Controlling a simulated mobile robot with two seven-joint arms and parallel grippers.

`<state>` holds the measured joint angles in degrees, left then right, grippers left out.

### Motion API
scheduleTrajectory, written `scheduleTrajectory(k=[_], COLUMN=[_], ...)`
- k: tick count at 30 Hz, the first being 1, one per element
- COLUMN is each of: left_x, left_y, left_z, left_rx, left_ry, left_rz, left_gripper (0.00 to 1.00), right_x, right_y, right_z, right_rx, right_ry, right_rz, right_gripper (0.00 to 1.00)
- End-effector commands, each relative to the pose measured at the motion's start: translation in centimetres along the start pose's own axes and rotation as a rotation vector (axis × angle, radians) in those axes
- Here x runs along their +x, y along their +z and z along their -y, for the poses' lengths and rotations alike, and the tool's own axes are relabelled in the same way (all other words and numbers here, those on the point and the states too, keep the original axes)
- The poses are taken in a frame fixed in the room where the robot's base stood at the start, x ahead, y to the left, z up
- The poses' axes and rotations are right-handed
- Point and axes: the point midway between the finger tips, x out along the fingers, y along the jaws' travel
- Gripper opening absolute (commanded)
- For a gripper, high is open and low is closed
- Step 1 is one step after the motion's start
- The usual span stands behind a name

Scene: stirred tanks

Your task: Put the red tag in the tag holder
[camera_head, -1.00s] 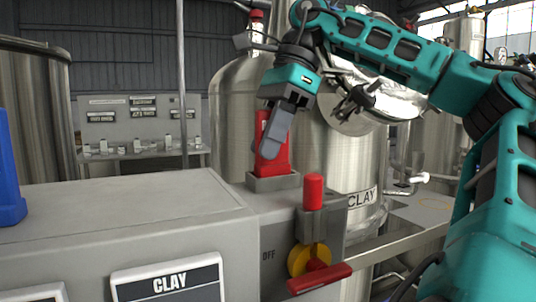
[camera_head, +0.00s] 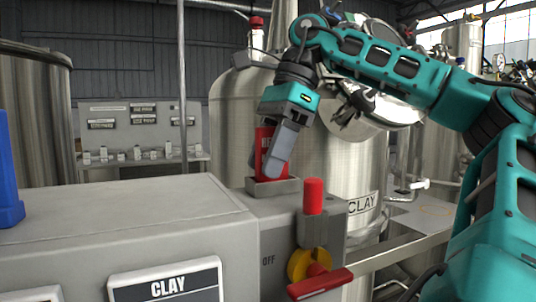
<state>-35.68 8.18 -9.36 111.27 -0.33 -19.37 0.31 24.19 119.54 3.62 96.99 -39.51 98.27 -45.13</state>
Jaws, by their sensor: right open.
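The red tag (camera_head: 265,139) stands upright in the grey tag holder (camera_head: 272,187) on top of the grey cabinet. Its lower end is down inside the holder. My right gripper (camera_head: 263,160) is open, with its fingers pointing down on either side of the tag. The nearer finger covers part of the tag's face and its lettering. My left gripper is out of view.
A red cylinder (camera_head: 313,196) rises beside the holder, above a yellow-and-red rotary switch (camera_head: 312,272) by an OFF mark. A blue object (camera_head: 8,165) stands at the left edge. A steel tank (camera_head: 230,115) labelled CLAY is close behind.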

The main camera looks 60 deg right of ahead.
Motion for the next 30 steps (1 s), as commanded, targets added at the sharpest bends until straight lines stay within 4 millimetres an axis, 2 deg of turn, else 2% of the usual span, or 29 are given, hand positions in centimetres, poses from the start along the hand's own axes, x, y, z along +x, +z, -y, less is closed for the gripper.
scheduleTrajectory(k=[5,18,24,30], left_x=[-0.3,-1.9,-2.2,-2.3], left_y=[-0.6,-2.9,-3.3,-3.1], left_z=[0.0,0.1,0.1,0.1], left_rx=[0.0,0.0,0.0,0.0], left_ry=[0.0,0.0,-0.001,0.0], left_rz=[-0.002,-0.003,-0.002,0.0], left_gripper=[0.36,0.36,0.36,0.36], right_x=[-1.4,-10.4,-12.2,-12.4], right_y=[0.2,0.3,0.2,0.1], right_z=[0.1,0.1,0.0,0.0], right_rx=[0.001,0.003,0.001,0.0], right_ry=[-0.002,-0.001,0.0,0.001], right_rz=[0.001,0.001,-0.001,0.0], right_gripper=[0.47,0.47,0.47,0.47])
